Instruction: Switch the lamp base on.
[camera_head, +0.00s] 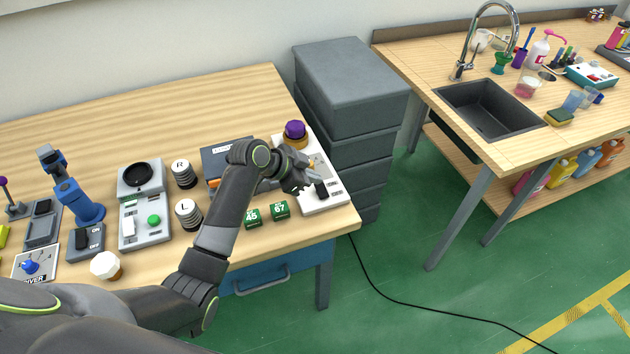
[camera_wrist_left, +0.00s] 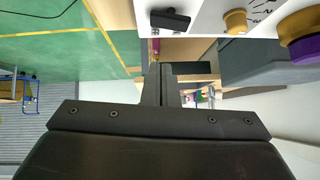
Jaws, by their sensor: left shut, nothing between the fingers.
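A white panel (camera_head: 331,199), which appears to be the lamp base, lies at the right end of the wooden table. It bears a purple dome on a gold collar (camera_head: 295,131) at its far end and a black switch (camera_head: 321,190) near its front end. The left wrist view also shows the black switch (camera_wrist_left: 170,19), a gold knob (camera_wrist_left: 236,21) and the purple dome (camera_wrist_left: 304,47). My left gripper (camera_head: 315,177) is shut and empty, just above the panel close to the black switch. I cannot tell whether it touches the switch. My right gripper is out of view.
A grey-white unit with a green button (camera_head: 154,220), an ON/OFF switch box (camera_head: 86,242) and two dark cylinders (camera_head: 188,213) stand left of my arm. A grey drawer stack (camera_head: 352,88) stands close behind the panel.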

